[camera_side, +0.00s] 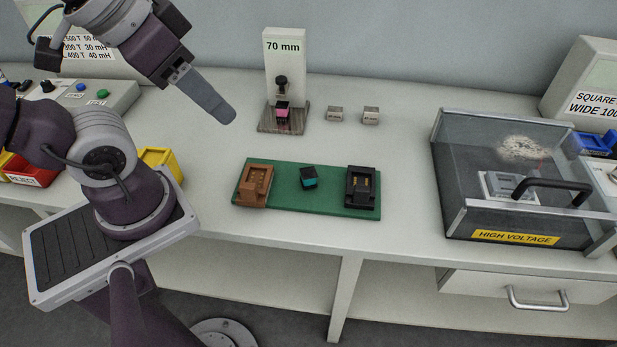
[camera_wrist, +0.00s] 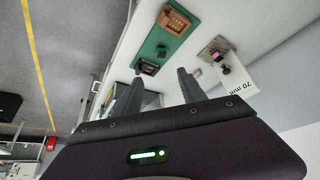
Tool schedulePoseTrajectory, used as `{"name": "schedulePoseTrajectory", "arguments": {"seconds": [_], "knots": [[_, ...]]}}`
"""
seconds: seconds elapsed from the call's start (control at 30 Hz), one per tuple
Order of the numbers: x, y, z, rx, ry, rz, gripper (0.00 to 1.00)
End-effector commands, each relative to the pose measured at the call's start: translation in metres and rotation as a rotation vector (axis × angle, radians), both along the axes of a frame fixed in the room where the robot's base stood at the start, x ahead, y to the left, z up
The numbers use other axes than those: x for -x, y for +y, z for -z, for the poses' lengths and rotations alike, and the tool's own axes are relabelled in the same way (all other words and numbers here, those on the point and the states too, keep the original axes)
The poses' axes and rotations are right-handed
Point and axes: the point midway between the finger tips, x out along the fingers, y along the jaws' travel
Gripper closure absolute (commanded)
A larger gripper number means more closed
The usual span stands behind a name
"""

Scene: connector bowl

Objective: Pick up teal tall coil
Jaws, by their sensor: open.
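A small block with a teal front and dark top (camera_side: 309,178) stands in the middle of the green board (camera_side: 285,208), between a brown socket and a black socket. It is the only teal thing on the board, and its coil detail is too small to tell. It also shows as a small teal spot in the wrist view (camera_wrist: 161,50). My gripper (camera_side: 222,112) is raised above the bench, up and to the left of the teal block and well apart from it. In the wrist view its two fingers (camera_wrist: 158,92) are spread with nothing between them.
A brown socket (camera_side: 255,185) and a black socket (camera_side: 362,187) sit at the board's ends. Behind is a "70 mm" stand (camera_side: 284,60) holding a pink-and-black block (camera_side: 282,111). Two small labelled blocks (camera_side: 335,114) lie nearby. A clear high-voltage case (camera_side: 515,237) is at right.

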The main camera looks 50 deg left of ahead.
Motion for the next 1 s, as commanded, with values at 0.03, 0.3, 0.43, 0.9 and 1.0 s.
{"name": "schedulePoseTrajectory", "arguments": {"seconds": [0.03,0.3,0.43,0.9,1.0], "knots": [[0.000,0.000,0.000,0.000,0.000,0.000,0.52],[0.000,0.000,0.000,0.000,0.000,0.000,0.45],[-0.003,0.001,0.003,-0.027,0.041,0.035,0.45],[-0.102,-0.021,0.127,-0.920,0.824,0.974,0.45],[-0.120,-0.038,0.169,-1.169,0.934,1.169,0.45]]}}
